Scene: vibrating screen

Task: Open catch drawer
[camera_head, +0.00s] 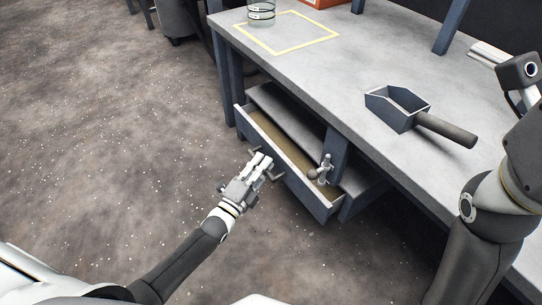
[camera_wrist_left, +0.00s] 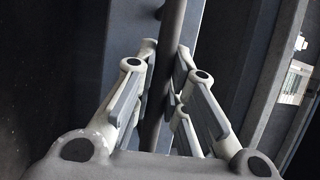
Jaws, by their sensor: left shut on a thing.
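The catch drawer (camera_head: 318,203) is below the bench top and stands pulled partly out, so part of its pale inside shows. My left gripper (camera_head: 259,160) is at the drawer's front and is shut on its bar handle (camera_head: 276,173). In the left wrist view the dark handle bar (camera_wrist_left: 168,75) runs between the fingers of the left gripper (camera_wrist_left: 166,95). A small grey metal fitting (camera_head: 322,170) shows at the drawer's right part. My right arm is at the right edge of the head view; its fingers are not clearly seen.
The grey bench top (camera_head: 330,80) holds a scoop (camera_head: 402,110) with a dark handle, a glass jar (camera_head: 262,12) and a yellow square outline (camera_head: 292,34). A bench leg (camera_head: 223,75) stands left of the drawer. The floor (camera_head: 110,130) in front is clear.

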